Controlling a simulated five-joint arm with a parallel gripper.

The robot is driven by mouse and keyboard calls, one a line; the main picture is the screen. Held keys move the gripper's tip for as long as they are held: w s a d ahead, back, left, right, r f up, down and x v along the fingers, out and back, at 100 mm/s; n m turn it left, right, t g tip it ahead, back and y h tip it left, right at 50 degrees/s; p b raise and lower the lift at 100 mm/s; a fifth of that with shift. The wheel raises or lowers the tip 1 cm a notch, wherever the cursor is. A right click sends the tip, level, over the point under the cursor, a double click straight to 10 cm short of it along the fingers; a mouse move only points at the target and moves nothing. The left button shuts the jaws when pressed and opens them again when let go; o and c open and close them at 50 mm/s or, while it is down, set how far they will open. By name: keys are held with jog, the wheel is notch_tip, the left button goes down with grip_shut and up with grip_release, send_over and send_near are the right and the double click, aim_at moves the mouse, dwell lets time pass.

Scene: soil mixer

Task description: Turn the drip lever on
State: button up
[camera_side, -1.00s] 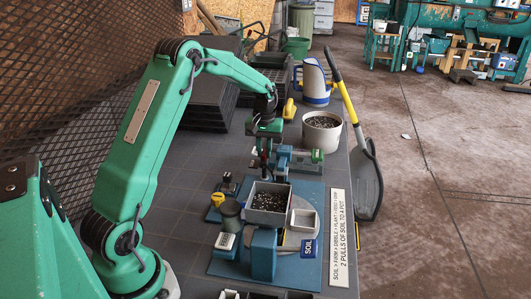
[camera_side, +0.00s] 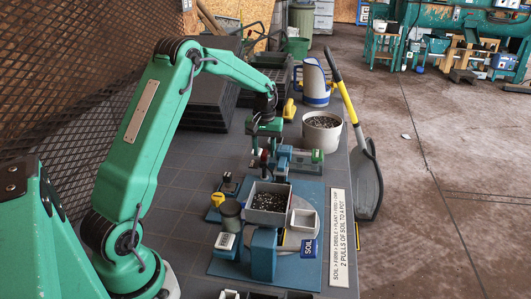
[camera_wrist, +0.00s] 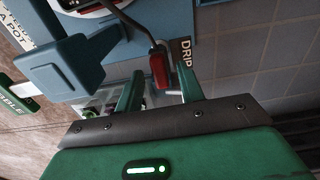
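The drip lever shows in the wrist view as a dark bent rod ending in a red grip (camera_wrist: 158,70), beside a label reading DRIP (camera_wrist: 185,56). My gripper (camera_wrist: 160,72) is open, with one green finger on each side of the red grip in the picture. I see a gap on both sides; I cannot tell how deep the grip sits between the fingers. In the side view my gripper (camera_side: 264,148) hangs at the left end of the blue and green fixture (camera_side: 300,160). The lever is small and partly hidden there.
A grey soil box (camera_side: 255,202) stands on the blue base plate in front. A white pot of soil (camera_side: 322,132) stands behind the fixture. A blue and white watering can (camera_side: 315,82) is farther back.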

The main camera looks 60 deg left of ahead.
aim_at(264, 153)
notch_tip(264, 153, up, 7)
jog(key=shift+r, duration=0.3)
dwell(0.5)
